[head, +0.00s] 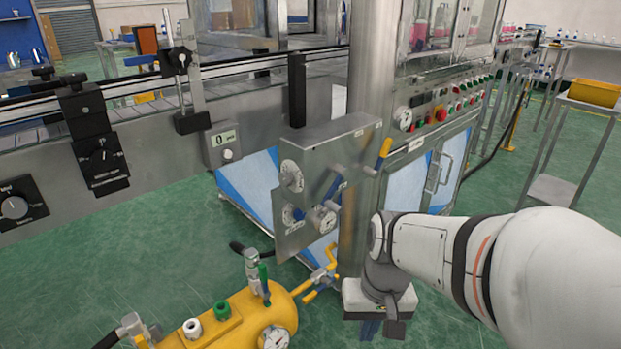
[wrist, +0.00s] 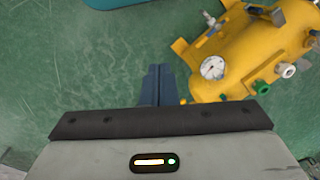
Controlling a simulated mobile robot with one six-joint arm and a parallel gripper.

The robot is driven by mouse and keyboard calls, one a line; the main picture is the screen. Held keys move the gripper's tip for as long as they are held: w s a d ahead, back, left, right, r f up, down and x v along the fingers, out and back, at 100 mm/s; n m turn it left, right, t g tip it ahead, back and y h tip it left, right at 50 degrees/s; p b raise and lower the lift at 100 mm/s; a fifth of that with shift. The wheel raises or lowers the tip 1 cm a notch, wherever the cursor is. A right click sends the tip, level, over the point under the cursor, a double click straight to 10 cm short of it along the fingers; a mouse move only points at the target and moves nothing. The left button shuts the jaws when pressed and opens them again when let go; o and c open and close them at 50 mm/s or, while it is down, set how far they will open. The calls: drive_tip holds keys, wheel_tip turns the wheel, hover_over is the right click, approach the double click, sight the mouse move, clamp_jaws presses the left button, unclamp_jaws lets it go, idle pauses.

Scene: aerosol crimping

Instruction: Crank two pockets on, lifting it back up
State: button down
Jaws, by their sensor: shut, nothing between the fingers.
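A grey metal control box (head: 325,150) with round dials stands beside the steel column in the head view. A lever with a yellow grip (head: 384,153) sticks out at its upper right, tilted upward. A blue-grey handle (head: 333,190) shows on its front face; which of the two is the crank, I cannot tell. My gripper (head: 370,330) is low in front of the box and below both handles, pointing down and touching neither. In the wrist view my gripper (wrist: 158,70) has its blue fingers together with nothing between them, over green floor. The pockets are not clearly visible.
A yellow tank (head: 235,315) with a gauge and valves lies left of my gripper; it also shows in the wrist view (wrist: 255,50). A small panel (head: 222,142) reads 0. A conveyor (head: 40,105) runs behind.

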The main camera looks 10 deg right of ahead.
drive_tip(key=w+a+m+y+p, duration=0.4)
drive_tip(key=w+m+y, duration=0.5)
drive_tip(key=y, duration=0.4)
drive_tip(key=w+d+f+m+t+p, duration=0.2)
drive_tip(key=w+d+m+t+p, duration=0.1)
drive_tip(key=w+d+m+t, duration=1)
drive_tip(key=w+a+r+n+t+b, duration=0.1)
drive_tip(key=w+a+r+t+b, duration=0.1)
drive_tip(key=w+a+r, duration=0.2)
drive_tip(key=shift+w+a+r+n, duration=0.25)
drive_tip(key=shift+a+r+n, duration=0.25)
drive_tip(key=shift+a, duration=1.05)
